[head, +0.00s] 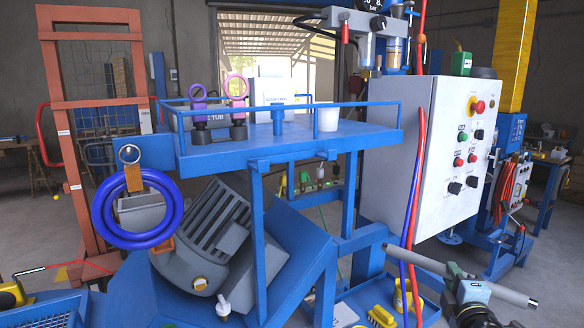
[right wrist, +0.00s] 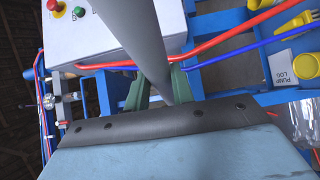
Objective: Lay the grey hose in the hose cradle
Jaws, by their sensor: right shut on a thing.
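The grey hose (head: 415,262) is a straight, smooth grey tube at the lower right of the head view, slanting down to the right. My right gripper (head: 455,272) is shut on it, with the hose held in the air. In the right wrist view the hose (right wrist: 145,35) runs up and away from between the green fingers of my right gripper (right wrist: 160,90). Its near end is hidden by the dark gripper edge. I cannot pick out the hose cradle for certain in either view. My left gripper is not in view.
A white control box (head: 405,150) with buttons stands behind the hose. A blue shelf (head: 350,137) carries a white cup (head: 328,119). A blue coil (head: 96,222) hangs at left. A yellow brush (head: 381,316) lies low.

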